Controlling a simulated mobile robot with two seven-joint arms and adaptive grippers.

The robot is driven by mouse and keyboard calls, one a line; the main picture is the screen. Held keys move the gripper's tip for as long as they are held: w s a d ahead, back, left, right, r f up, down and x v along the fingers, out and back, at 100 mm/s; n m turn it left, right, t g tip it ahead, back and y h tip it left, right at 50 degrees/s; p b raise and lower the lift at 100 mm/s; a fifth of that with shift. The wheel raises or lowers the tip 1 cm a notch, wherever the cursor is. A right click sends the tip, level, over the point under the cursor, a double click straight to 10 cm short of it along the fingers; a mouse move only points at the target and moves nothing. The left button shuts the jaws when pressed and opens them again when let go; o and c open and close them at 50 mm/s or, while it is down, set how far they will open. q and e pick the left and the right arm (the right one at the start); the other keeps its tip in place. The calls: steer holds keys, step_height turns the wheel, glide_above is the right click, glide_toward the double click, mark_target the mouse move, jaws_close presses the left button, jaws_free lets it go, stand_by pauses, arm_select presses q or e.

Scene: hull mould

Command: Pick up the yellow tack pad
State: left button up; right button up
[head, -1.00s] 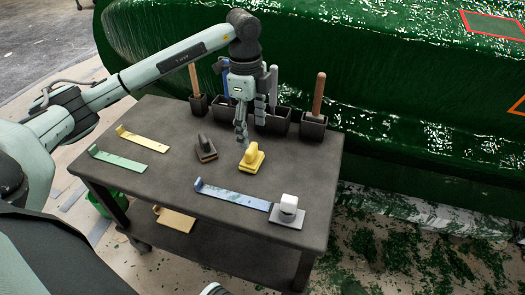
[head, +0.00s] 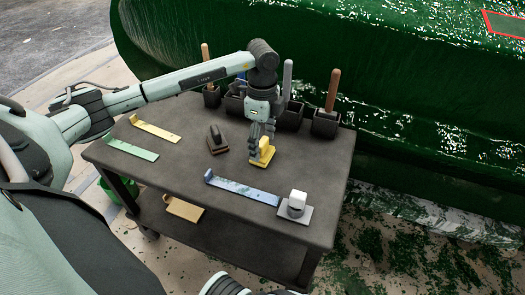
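The yellow tack pad (head: 263,157) lies on the dark table, right of its middle, with its upright handle partly hidden by my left gripper. My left gripper (head: 262,142) points down over the pad, with its fingers at the handle. One finger shows left of the handle and another part shows behind it. I cannot tell whether the fingers press on the handle or stand just apart from it. The pad appears to rest on the table top.
A dark pad (head: 217,139) stands left of the yellow one. A blue strip tool (head: 243,188) and a white-topped block (head: 296,206) lie in front. Yellow (head: 155,129) and green (head: 132,150) strips lie left. Dark holders (head: 325,123) line the back edge, before the green hull (head: 400,90).

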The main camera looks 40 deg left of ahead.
mark_target(261, 141)
arm_select(q)
steer(key=c, duration=1.2)
steer(key=shift+c, duration=0.2)
steer(key=shift+r, duration=0.5)
steer(key=r, duration=0.3)
steer(key=shift+a+r, duration=0.25)
steer(key=s+a+r+b, duration=0.1)
steer(key=s+a+r, duration=0.5)
steer(key=a, duration=0.3)
steer(key=shift+a+r, duration=0.2)
steer(key=shift+r, duration=0.1)
arm_select(e)
steer(key=shift+v, duration=1.4)
arm_select(q)
steer(key=shift+s, duration=0.1)
arm_select(e)
steer(key=shift+w+d, duration=0.1)
steer(key=shift+d, duration=0.15)
